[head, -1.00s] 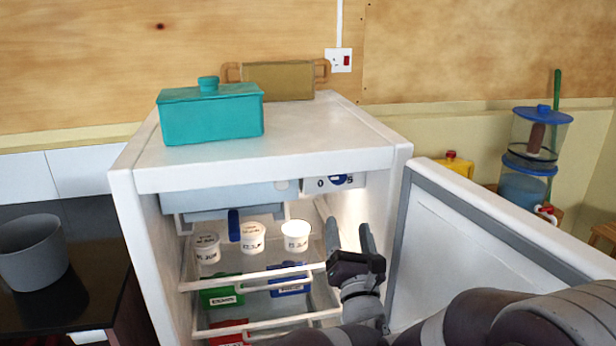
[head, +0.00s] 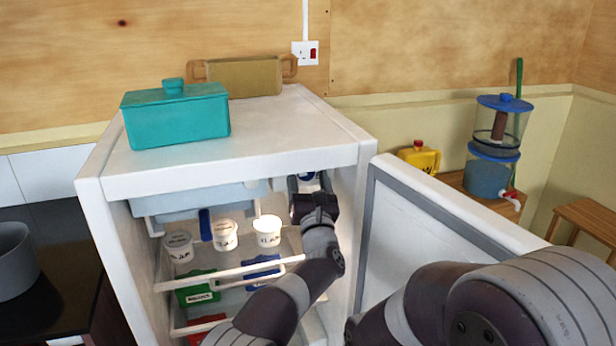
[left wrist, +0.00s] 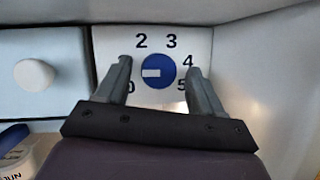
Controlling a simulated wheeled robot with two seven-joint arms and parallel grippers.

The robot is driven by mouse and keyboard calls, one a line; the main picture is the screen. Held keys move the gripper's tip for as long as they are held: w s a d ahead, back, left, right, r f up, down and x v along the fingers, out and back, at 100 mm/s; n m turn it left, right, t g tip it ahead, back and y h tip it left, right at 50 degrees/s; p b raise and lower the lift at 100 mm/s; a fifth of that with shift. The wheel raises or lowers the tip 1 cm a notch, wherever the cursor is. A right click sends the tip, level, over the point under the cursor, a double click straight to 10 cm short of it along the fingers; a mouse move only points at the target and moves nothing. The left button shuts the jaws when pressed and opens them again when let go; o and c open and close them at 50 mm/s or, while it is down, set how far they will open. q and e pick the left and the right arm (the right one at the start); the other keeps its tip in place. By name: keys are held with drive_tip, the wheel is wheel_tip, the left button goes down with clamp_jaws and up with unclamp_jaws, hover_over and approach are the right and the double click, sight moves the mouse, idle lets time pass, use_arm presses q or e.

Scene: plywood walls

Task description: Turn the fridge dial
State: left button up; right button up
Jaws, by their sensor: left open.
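The fridge dial (left wrist: 163,72) is a round blue knob with a white mark pointing left, on a white panel numbered around it. The 2, 3, 4, 5 and 0 show; a finger covers the space between 0 and 2. In the head view only a bit of the blue dial (head: 309,175) shows, at the upper right inside the open fridge (head: 240,167). My left gripper (head: 306,184) is in front of it, open, its fingers to either side of the dial in the left wrist view. I cannot tell whether they touch it. My right gripper is not in view.
The fridge door (head: 430,225) stands open on the right, beside my arm. A teal box (head: 176,117) and a tan tray (head: 243,78) sit on top.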

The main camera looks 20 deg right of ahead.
use_arm(q)
drive_tip(key=shift+w, duration=0.1)
drive_tip(key=c, duration=1)
drive_tip(key=shift+a+f+m+h+b, duration=0.1)
drive_tip(key=shift+f+m+h+b, duration=0.1)
drive_tip(key=shift+m+h+b, duration=0.45)
drive_tip(key=shift+c, duration=0.2)
drive_tip(key=m+b, duration=0.2)
drive_tip(key=b, duration=0.1)
drive_tip(key=shift+g+h, duration=0.25)
drive_tip(key=shift+g, duration=0.05)
drive_tip(key=m+g+h+b, duration=0.1)
drive_tip(key=m, duration=0.2)
drive_tip(key=shift+a+r, duration=0.1)
drive_tip(key=shift+r, duration=0.1)
drive_tip(key=shift+r+m+g+h, duration=0.15)
drive_tip(key=shift+m+g+h, duration=0.25)
drive_tip(key=shift+m, duration=1.15)
